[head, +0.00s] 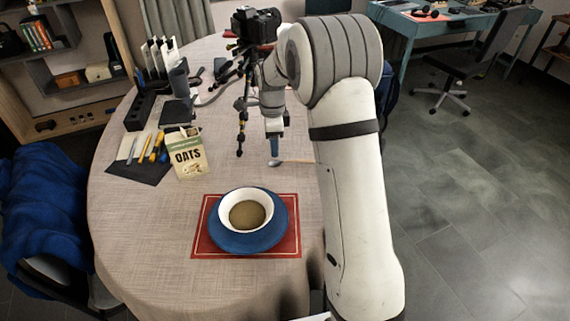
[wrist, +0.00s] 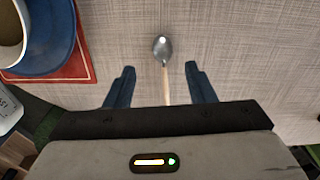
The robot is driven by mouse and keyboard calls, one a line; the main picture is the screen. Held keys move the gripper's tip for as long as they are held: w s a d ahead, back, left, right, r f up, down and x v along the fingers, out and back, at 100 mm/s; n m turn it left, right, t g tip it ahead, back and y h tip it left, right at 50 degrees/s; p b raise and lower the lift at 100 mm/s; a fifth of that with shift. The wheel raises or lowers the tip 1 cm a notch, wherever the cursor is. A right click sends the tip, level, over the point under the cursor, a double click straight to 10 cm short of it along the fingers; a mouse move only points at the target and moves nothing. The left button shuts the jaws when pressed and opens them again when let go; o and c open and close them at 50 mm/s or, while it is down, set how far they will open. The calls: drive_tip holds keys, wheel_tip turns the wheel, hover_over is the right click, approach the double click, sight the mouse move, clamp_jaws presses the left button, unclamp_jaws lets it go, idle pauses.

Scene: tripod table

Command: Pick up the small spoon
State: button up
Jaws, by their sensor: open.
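The small spoon (wrist: 163,52) lies on the table's cloth, with a shiny metal bowl and a pale wood-coloured handle. In the wrist view its handle runs back between the two blue fingers of my gripper (wrist: 161,86), which is open with a finger on each side, apart from the handle. The handle's far end is hidden behind the gripper's body. In the head view the spoon (head: 290,162) lies right of the tripod, and my gripper (head: 274,146) is over it, pointing down. I cannot tell the exact height of the fingers above the cloth.
A white bowl (head: 245,197) sits on a blue plate (head: 222,237) on a red placemat (head: 201,245). An oats carton (head: 188,157) stands at the left. A tripod (head: 241,125) with a camera (head: 256,24) stands close beside my gripper. Bare cloth lies between spoon and placemat.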

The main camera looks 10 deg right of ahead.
sight(276, 163)
drive_tip(key=f, duration=0.7)
drive_tip(key=shift+w+d, duration=0.15)
drive_tip(key=shift+d, duration=0.1)
drive_tip(key=shift+c, duration=0.2)
drive_tip(key=c, duration=1)
